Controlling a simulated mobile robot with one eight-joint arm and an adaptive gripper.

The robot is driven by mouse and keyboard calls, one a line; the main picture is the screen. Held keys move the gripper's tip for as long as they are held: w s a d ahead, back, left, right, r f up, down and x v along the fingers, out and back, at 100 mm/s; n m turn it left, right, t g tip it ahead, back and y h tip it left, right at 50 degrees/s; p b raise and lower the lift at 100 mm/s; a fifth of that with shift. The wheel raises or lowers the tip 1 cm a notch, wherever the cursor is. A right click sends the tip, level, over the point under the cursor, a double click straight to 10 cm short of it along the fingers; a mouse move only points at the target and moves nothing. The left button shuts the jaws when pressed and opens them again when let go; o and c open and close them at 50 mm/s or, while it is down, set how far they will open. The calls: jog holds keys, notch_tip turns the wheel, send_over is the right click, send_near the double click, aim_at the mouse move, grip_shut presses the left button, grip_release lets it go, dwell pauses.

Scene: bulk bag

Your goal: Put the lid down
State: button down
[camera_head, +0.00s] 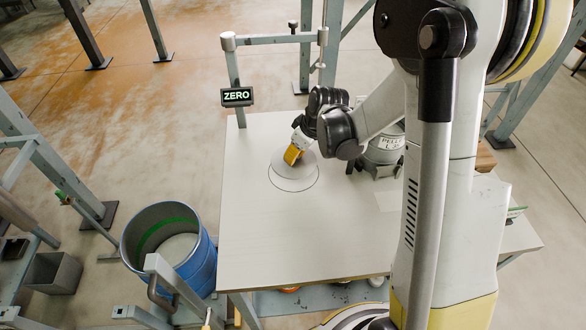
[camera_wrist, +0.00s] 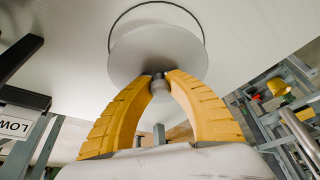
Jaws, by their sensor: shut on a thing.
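The lid (camera_wrist: 158,56) is a round, pale grey disc with a small knob. My gripper (camera_wrist: 160,78) is shut on the knob, with its yellow fingers on either side of it. In the head view the lid (camera_head: 304,166) is over the table (camera_head: 250,230), partly hidden by my gripper (camera_head: 292,156). A thin dark circle (camera_head: 293,191) is marked on the white table top. The lid overlaps the circle's upper part and sits off its centre. I cannot tell whether the lid touches the table or hangs just above it.
A blue drum (camera_head: 205,262) stands left of the table. A post with a ZERO display (camera_head: 237,97) rises at the table's back left corner. The table's front left is clear.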

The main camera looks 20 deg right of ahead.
aim_at(296, 161)
jog(key=shift+f+b, duration=0.7)
jog(key=shift+f, duration=1.1)
jog(key=shift+f, duration=0.1)
jog(key=c, duration=1.4)
grip_release()
